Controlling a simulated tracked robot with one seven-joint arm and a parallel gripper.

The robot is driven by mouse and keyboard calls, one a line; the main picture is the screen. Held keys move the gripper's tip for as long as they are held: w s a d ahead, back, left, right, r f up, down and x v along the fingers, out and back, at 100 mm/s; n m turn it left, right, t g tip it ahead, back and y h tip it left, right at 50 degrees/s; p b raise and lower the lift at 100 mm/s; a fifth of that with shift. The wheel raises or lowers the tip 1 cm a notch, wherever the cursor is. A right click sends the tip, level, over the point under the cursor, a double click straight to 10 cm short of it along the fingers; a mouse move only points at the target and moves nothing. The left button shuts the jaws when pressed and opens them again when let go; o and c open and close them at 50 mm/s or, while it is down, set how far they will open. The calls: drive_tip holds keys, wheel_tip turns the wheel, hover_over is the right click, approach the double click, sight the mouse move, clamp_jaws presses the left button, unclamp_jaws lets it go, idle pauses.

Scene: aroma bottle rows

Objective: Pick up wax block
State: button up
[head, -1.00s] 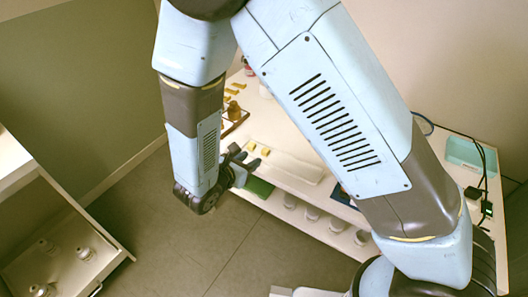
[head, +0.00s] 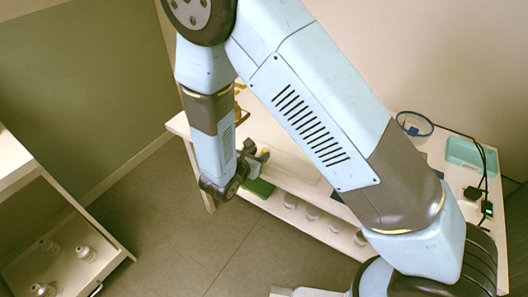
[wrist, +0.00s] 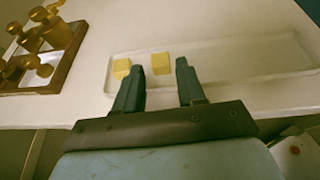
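Two small yellow wax blocks show in the wrist view: a left wax block (wrist: 121,68) and a right wax block (wrist: 161,63). They sit at the left end of a shallow white tray (wrist: 240,66) on the table. My gripper (wrist: 158,72) is open and empty. In the wrist view the right block appears between its fingertips, and the left block just outside the left finger; I see no contact. In the head view my gripper (head: 259,155) is at the table's front edge, and I cannot make out the blocks behind it.
A brown wooden rack (wrist: 66,72) with amber bottles stands left of the tray. A lower shelf (head: 317,207) holds several white jars. A teal tray (head: 469,154), blue ring (head: 415,122) and black cables are at the table's right. Another shelf unit (head: 112,246) stands at left.

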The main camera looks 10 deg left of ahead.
sight(265, 150)
drive_tip(key=x, duration=0.4)
drive_tip(key=shift+w+f, duration=0.15)
drive_tip(key=shift+w, duration=0.15)
drive_tip(key=c, duration=0.7)
drive_tip(key=shift+r, duration=0.55)
wheel_tip(265, 150, up, 2)
drive_tip(key=shift+d+r, duration=0.1)
drive_tip(key=shift+r, duration=0.1)
drive_tip(key=s+d+r, duration=0.2)
drive_tip(key=s+r, duration=0.1)
drive_tip(key=s, duration=0.1)
drive_tip(key=s+d+r, duration=0.2)
drive_tip(key=s+r, duration=0.1)
drive_tip(key=s, duration=0.1)
drive_tip(key=s+d+r, duration=0.2)
drive_tip(key=s+r, duration=0.1)
drive_tip(key=s, duration=0.1)
drive_tip(key=shift+s+d+r, duration=0.1)
drive_tip(key=shift+d+r, duration=0.2)
drive_tip(key=shift+d, duration=0.1)
